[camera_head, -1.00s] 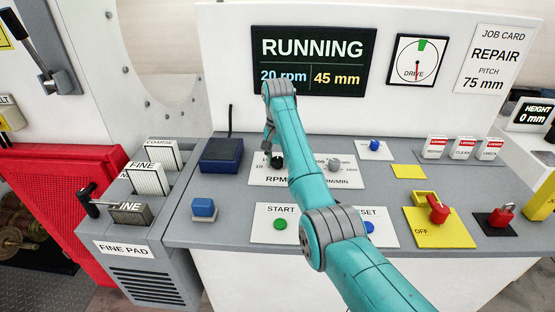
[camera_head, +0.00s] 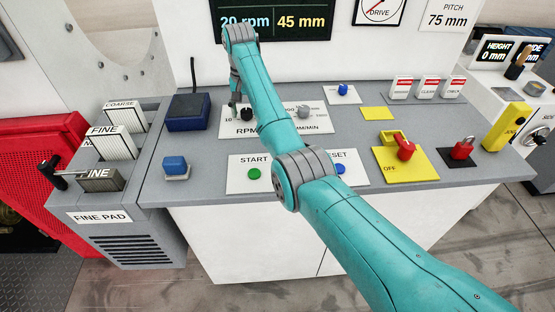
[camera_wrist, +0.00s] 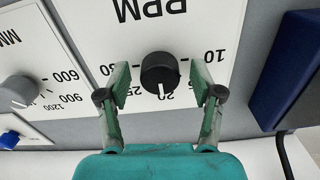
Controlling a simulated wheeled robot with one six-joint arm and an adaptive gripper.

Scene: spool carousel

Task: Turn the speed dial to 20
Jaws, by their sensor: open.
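The speed dial is a black round knob (camera_wrist: 160,72) on a white plate marked RPM (camera_wrist: 150,30); its white pointer line points at the 20 mark in the wrist view. In the head view the black knob (camera_head: 247,113) stands just right of my gripper (camera_head: 236,100). In the wrist view the open fingers of my gripper (camera_wrist: 160,88) stand on either side of the knob, with a visible gap at each side. The display (camera_head: 272,20) reads 20 rpm and 45 mm.
A grey MM/MIN knob (camera_wrist: 18,92) is beside the RPM plate. A dark blue box (camera_head: 188,111) stands left of it. Nearer are the green START button (camera_head: 254,174) and a blue button (camera_head: 341,169). A red switch on a yellow plate (camera_head: 410,172) is at the right.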

